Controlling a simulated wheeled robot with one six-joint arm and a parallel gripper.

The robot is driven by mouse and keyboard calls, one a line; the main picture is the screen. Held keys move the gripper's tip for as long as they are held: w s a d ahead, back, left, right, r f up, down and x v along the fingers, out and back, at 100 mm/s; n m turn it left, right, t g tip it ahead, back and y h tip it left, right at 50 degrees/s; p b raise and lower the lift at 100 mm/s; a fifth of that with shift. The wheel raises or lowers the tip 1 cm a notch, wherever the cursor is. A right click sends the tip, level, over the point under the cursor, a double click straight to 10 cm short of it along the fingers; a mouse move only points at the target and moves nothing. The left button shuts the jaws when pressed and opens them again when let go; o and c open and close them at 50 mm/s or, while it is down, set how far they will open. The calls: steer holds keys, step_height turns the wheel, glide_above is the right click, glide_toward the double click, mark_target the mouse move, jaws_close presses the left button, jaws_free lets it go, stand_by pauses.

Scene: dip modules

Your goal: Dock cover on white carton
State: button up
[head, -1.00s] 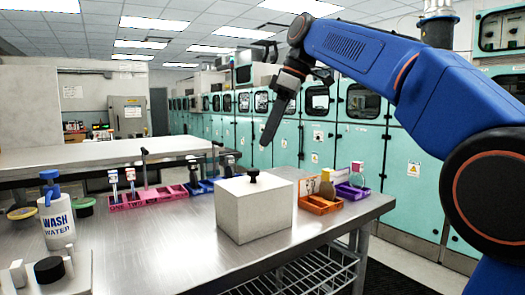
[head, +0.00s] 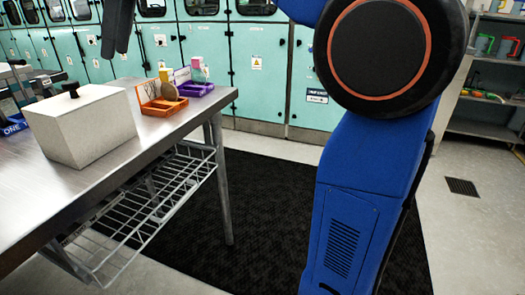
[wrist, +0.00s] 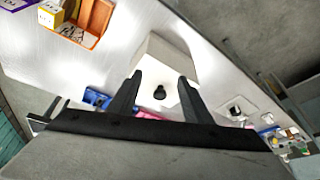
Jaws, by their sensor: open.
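The white carton (head: 85,130) stands on the steel table, left in the head view. Its flat white top, which looks like the cover (head: 88,101), carries a black knob (head: 71,90); I cannot make out a seam. In the wrist view, the carton top (wrist: 160,55) and the knob (wrist: 160,92) show beyond and between the fingers. My gripper (wrist: 161,84) is open and empty, with the fingers either side of the knob in that picture. In the head view, my gripper (head: 116,48) hangs beyond and above the carton, its upper part cut off.
An orange tray (head: 163,107) and a purple tray (head: 196,90) with small items stand right of the carton near the table edge. A wire shelf (head: 150,205) hangs under the table (head: 25,205). Dark matting and open floor lie to the right.

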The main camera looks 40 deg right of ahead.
steer(key=s+d+f+m+t+h, duration=0.1)
steer(key=s+d+f+m, duration=0.3)
steer(key=f, duration=0.9)
steer(key=s+d+f+m+t+h, duration=0.1)
steer(key=s+d+f+m, duration=0.3)
steer(key=s+d+f, duration=0.5)
steer(key=s+d+f+m+h, duration=0.2)
steer(key=s+d+f+m, duration=0.2)
steer(key=s+f, duration=0.8)
step_height(320, 180, down, 5)
steer(key=shift+s+d+r+t, duration=0.15)
steer(key=shift+s+d+t, duration=0.25)
steer(key=shift+d, duration=0.75)
